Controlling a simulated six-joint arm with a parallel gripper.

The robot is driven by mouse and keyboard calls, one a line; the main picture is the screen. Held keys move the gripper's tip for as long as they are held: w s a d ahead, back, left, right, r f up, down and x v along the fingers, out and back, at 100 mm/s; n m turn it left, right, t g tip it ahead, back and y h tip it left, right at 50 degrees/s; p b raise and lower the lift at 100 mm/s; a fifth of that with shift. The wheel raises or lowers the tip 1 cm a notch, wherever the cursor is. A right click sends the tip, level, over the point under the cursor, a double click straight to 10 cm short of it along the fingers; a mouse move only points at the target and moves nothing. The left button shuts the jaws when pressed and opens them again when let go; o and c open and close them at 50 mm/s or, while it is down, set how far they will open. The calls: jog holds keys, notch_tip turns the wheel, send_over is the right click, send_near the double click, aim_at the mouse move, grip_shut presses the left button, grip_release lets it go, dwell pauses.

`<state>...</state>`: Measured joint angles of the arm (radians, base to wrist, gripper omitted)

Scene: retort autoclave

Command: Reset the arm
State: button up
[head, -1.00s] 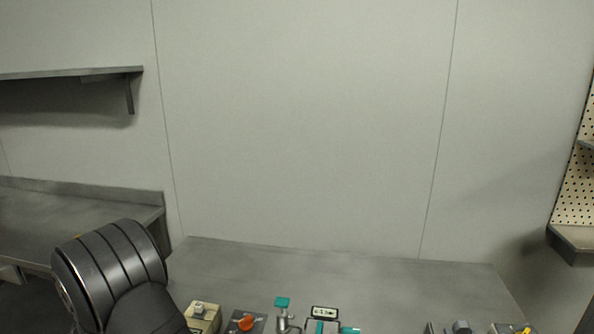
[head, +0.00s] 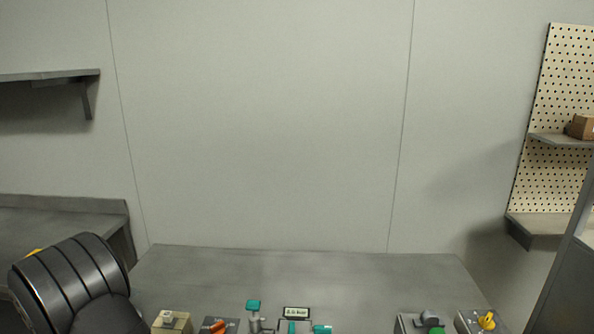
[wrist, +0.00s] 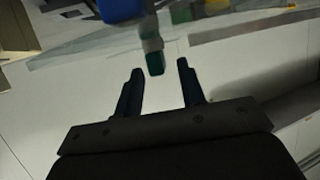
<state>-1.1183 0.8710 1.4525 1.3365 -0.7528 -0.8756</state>
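My gripper (wrist: 160,72) shows in the wrist view with its two dark fingers apart and a gap between them. A green-tipped grey handle (wrist: 155,62) appears between and beyond the fingertips; I cannot tell how far off it is. A blue part (wrist: 122,9) is cut off at the top of that view. In the head view a thick dark link of my own arm fills the lower left, and my gripper is out of that view.
Along the near part of the grey bench (head: 300,265) stand a beige box (head: 172,321), an orange knob (head: 214,327), a teal-handled valve (head: 254,306), a small display (head: 296,313), a green button (head: 430,318) and a yellow knob (head: 487,320). A pegboard (head: 560,110) is at right.

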jog(key=v, duration=1.5)
jog(key=x, duration=1.7)
jog(key=shift+w+f, duration=0.1)
jog(key=shift+w, duration=0.1)
jog(key=shift+s+n+y, duration=0.1)
jog(key=shift+n+y, duration=0.3)
jog(key=shift+n+g+y, duration=0.7)
jog(key=shift+n+y, duration=0.2)
jog(key=shift+y, duration=0.1)
jog(key=shift+n+g+y, duration=0.5)
jog(key=shift+n+y, duration=0.4)
jog(key=shift+n+g+y, duration=1.7)
jog(key=shift+n+g, duration=0.5)
jog(key=shift+n, duration=0.2)
